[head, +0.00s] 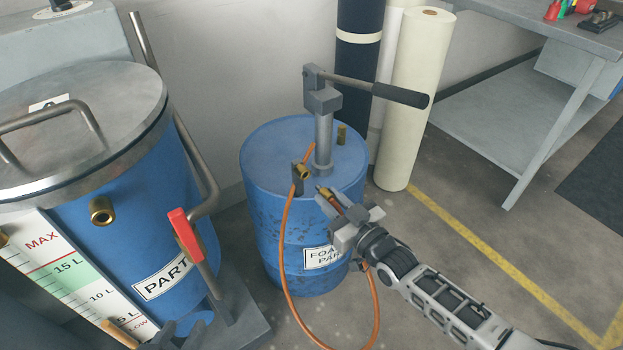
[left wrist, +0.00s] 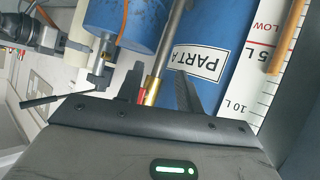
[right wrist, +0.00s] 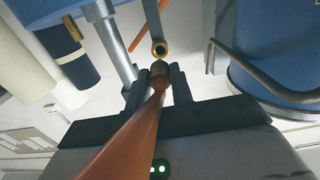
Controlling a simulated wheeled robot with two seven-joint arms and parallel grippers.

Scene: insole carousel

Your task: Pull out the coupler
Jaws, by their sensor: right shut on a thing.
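The brass coupler (head: 328,194) is on the end of an orange hose (head: 283,250). My right gripper (head: 343,213) is shut on it, in front of the blue drum. The coupler (right wrist: 159,68) sits between the fingertips in the right wrist view. A brass fitting with an open mouth (right wrist: 159,47) is just beyond it and looks apart from it. In the head view a brass fitting (head: 302,172) sits by a grey bracket at the drum's rim. My left gripper (head: 182,338) is low at the bottom edge; its fingers (left wrist: 163,88) are spread, with a brass-and-red rod visible between them.
The blue drum (head: 265,205) carries a hand pump with a black handle (head: 395,93). A lidded blue tank (head: 150,245) with a brass port (head: 102,211) and red-handled lever (head: 186,235) stands left. Rolls (head: 420,95) stand behind.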

